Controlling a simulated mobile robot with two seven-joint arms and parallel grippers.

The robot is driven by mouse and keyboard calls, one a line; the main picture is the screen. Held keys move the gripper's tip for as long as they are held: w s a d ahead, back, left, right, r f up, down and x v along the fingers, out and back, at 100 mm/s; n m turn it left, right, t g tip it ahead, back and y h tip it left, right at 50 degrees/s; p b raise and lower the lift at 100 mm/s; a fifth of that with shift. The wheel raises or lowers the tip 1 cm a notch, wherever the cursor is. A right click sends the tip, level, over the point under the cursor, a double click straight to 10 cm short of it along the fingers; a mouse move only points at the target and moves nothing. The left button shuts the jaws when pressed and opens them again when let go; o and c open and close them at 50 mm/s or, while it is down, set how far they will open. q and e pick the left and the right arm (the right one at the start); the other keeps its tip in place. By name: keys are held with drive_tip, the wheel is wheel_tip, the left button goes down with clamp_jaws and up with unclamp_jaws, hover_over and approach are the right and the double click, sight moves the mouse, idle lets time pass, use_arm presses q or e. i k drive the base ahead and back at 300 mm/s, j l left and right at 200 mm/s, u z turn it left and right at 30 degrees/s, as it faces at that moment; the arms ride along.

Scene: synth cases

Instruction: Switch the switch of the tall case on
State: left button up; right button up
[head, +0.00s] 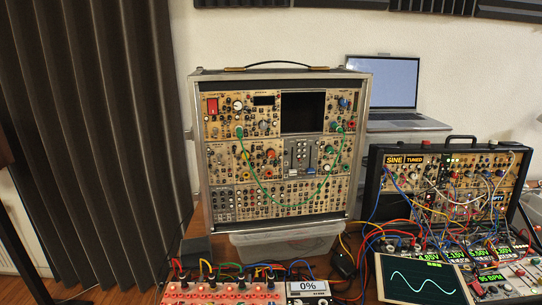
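The tall case (359,150) stands upright in the middle of the head view, with a silver frame, a top handle and tan module panels. A red switch (212,106) sits at the upper left of its panel. The switch is too small for me to tell which way it is set. A green cable (262,194) hangs in a loop across the front of the case, below and to the right of the switch. Neither of my grippers is in view.
A clear plastic bin (285,246) is under the tall case. A second, lower case (374,200) with many patch cables stands at the right. A red box (222,295) with cables and a tablet (449,282) showing a wave are in front. A laptop (388,82) is behind.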

sight(212, 103)
drive_tip(key=l+z, duration=0.7)
drive_tip(key=i+j, duration=0.05)
drive_tip(key=j, duration=0.05)
